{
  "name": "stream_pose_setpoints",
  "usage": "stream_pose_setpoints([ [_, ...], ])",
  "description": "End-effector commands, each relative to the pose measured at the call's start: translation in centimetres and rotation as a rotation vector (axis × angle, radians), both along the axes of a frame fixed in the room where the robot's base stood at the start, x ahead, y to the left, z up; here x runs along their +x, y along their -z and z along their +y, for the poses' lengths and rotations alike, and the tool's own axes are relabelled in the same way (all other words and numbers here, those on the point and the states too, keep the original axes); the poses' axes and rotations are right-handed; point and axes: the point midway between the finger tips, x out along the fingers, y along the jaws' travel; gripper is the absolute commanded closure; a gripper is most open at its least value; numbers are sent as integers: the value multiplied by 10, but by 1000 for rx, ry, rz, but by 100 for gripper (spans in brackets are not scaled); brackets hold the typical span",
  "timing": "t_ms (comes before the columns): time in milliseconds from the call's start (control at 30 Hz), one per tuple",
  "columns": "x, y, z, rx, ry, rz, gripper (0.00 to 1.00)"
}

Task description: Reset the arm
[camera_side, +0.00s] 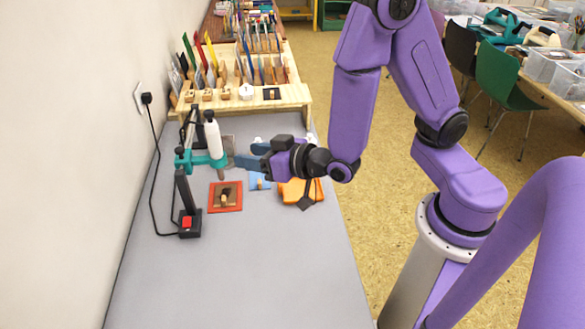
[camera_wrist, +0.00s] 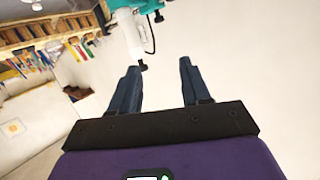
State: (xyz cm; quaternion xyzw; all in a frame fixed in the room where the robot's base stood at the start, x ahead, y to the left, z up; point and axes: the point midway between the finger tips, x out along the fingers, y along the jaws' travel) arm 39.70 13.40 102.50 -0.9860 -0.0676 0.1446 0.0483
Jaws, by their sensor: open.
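My gripper (camera_side: 245,155) is stretched out over the grey table (camera_side: 230,285) in the side view, with its fingers pointing left toward a white and teal tool on a stand (camera_side: 212,140). In the wrist view my gripper (camera_wrist: 160,85) has its two dark fingers apart with nothing between them. The white tool (camera_wrist: 130,32) shows beyond the fingers at the top. A red-framed pad with a wooden stamp (camera_side: 225,196) lies on the table. A blue pad (camera_side: 259,181) and an orange pad (camera_side: 300,191) lie to its right, the orange one partly under my wrist in the picture.
A wooden rack (camera_side: 250,100) with several tools stands at the table's far end. A black post with a red button (camera_side: 187,221) stands near the wall, its cord running to a wall socket (camera_side: 142,97). The front of the table is clear.

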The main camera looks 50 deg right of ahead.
Motion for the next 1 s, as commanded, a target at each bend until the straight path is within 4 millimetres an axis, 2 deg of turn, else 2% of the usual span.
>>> stream_pose_setpoints([
  [100, -16, 6, 23, 35, -110, 161, 53],
  [300, -60, 11, 54, 16, -322, 406, 53],
  [500, -113, 5, 62, -80, -538, 607, 53],
  [633, -147, -2, 54, -183, -666, 715, 53],
  [767, -178, -11, 34, -315, -776, 807, 53],
  [1000, -218, -30, -26, -603, -898, 934, 53],
])
